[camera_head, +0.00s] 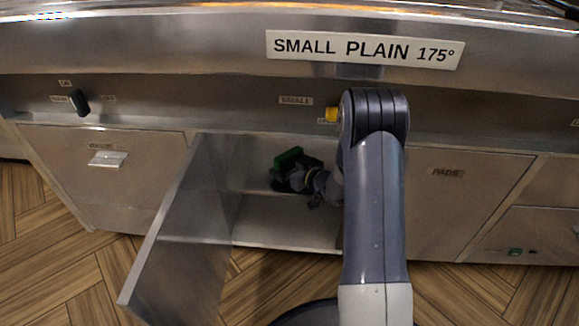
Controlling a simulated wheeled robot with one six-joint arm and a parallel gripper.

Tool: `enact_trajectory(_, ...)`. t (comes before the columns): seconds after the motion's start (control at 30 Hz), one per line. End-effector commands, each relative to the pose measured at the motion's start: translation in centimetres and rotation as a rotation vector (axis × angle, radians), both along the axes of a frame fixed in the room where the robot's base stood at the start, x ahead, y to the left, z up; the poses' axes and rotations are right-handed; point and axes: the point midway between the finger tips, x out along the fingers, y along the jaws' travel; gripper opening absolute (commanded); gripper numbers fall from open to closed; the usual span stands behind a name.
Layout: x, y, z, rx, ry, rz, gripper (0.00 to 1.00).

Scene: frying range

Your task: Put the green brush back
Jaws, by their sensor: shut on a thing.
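The green brush (289,158) is at the mouth of an open cupboard (290,222) under the range, near the upper part of the opening. My gripper (291,174) is shut on the brush, just below its green part. The dark fingers and my wrist hide the rest of the brush. I cannot tell whether the brush touches the shelf or hangs free.
The open cupboard door (185,235) swings out to the left of my arm. A closed panel marked PADS (446,200) is on the right. A yellow knob (331,114) is above the opening, beside my arm. A dark lever (79,103) is at far left.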

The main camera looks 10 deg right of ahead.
Motion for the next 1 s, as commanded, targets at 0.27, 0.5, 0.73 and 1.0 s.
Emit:
enact_trajectory(0.27,0.0,0.0,-0.2,0.000,0.000,0.000,1.00)
enact_trajectory(0.5,-0.5,-0.3,0.4,0.000,0.002,-0.001,1.00)
enact_trajectory(0.73,-3.8,-2.1,1.8,0.000,0.002,-0.003,1.00)
enact_trajectory(1.0,-6.3,-3.2,2.4,0.000,0.001,-0.001,1.00)
